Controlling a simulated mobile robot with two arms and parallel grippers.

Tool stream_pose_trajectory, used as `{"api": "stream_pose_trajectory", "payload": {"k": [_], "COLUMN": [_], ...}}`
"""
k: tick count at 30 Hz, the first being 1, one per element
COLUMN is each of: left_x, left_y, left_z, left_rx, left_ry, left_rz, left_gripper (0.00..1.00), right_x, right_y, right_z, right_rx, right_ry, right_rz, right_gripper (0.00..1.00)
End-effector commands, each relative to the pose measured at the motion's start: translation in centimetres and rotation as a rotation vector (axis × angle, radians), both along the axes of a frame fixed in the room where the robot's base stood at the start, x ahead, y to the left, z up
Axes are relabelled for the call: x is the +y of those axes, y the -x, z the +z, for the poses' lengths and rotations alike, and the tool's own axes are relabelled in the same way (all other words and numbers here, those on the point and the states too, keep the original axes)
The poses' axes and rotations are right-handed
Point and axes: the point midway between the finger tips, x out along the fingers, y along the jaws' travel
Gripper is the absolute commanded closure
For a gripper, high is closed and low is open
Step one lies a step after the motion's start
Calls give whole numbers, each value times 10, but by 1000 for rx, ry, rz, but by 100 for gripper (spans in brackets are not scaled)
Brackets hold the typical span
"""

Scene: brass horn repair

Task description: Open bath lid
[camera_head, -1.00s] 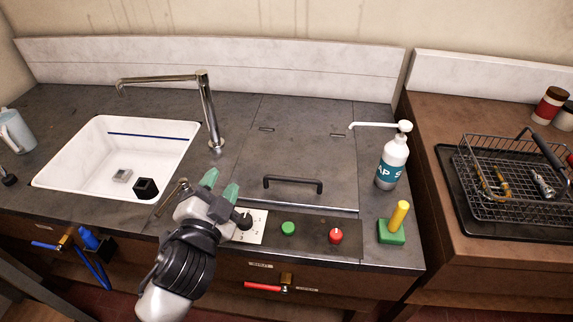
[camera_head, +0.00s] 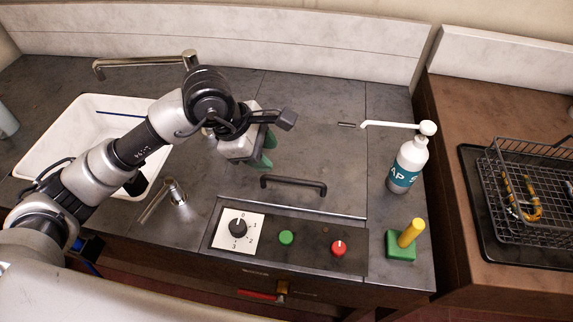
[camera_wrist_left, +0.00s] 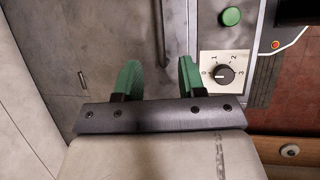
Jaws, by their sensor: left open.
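The bath lid (camera_head: 325,145) is a flat dark grey panel, closed flush in the worktop. Its black bar handle (camera_head: 293,185) lies along the front part of the lid. My left gripper (camera_head: 265,153) has green fingertips, is open and empty, and is over the lid, behind the left end of the handle. In the left wrist view, the handle (camera_wrist_left: 163,38) runs up the picture just beyond the space between the open fingers (camera_wrist_left: 158,75). I cannot tell how high the fingers are above the lid. My right gripper is not in view.
In front of the lid is a panel with a dial (camera_head: 238,228), a green button (camera_head: 286,237) and a red knob (camera_head: 338,248). A soap bottle (camera_head: 407,165) and a yellow-handled green block (camera_head: 402,245) stand at right. A sink (camera_head: 85,120) lies left, under my arm.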

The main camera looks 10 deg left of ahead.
Motion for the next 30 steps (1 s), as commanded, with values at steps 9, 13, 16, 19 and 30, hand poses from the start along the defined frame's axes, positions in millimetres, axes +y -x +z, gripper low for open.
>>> {"api": "stream_pose_trajectory", "payload": {"k": [9,13,16,19,30], "left_x": [-10,-20,-26,-32,-36], "left_y": [-8,-13,-15,-19,-21], "left_z": [-36,-59,-74,-86,-98], "left_rx": [2,1,0,-2,-4], "left_ry": [-36,-35,-35,-33,-34], "left_rz": [5,5,3,5,4], "left_gripper": [60,60,60,60,60], "right_x": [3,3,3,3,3], "right_y": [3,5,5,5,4], "right_z": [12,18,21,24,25], "right_rx": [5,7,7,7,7], "right_ry": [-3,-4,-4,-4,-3], "right_rz": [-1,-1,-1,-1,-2], "right_gripper": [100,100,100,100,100]}}
